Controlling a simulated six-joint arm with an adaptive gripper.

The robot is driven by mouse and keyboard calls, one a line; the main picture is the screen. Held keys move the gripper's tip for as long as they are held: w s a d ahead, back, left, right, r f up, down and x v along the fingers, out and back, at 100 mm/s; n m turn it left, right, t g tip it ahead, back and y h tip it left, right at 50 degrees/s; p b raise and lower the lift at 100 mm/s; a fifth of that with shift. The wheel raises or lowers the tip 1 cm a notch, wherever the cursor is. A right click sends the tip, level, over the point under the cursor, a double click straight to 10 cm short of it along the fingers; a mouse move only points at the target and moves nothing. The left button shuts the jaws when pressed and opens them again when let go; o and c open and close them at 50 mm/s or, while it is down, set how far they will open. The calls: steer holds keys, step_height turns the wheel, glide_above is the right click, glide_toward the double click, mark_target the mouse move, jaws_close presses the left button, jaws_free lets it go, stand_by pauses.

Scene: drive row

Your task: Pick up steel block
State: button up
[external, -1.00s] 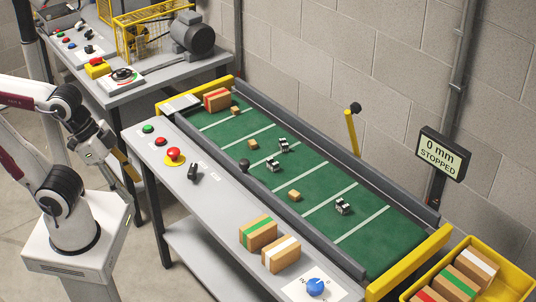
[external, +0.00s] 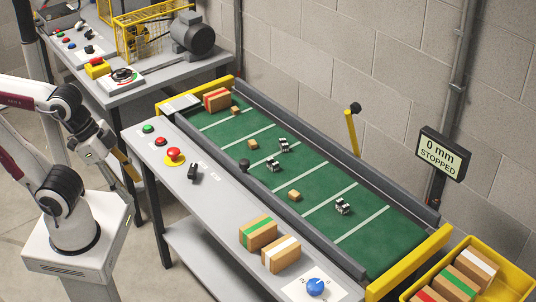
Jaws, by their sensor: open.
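Several small blocks lie on the green conveyor belt (external: 315,192). Three look metallic grey with dark markings: a far steel block (external: 283,145), a second steel block (external: 273,164) just nearer, and a third steel block (external: 342,206) toward the right end. Small tan blocks lie among them, one (external: 252,145) left of the steel pair and another (external: 294,195) nearer. My gripper (external: 128,168) hangs at the left, beside the control table and well away from the belt. It is open and holds nothing visible; its fingertips are small in this view.
A red-striped carton (external: 217,99) stands at the belt's far end. Green-striped (external: 258,232) and white-striped (external: 281,254) cartons stand on the front ledge by a blue knob (external: 315,287). Red button (external: 174,155), side rails and a yellow post (external: 352,132) flank the belt. The display (external: 441,153) reads "0 mm STOPPED".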

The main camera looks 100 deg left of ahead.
steer(key=shift+w, duration=0.1)
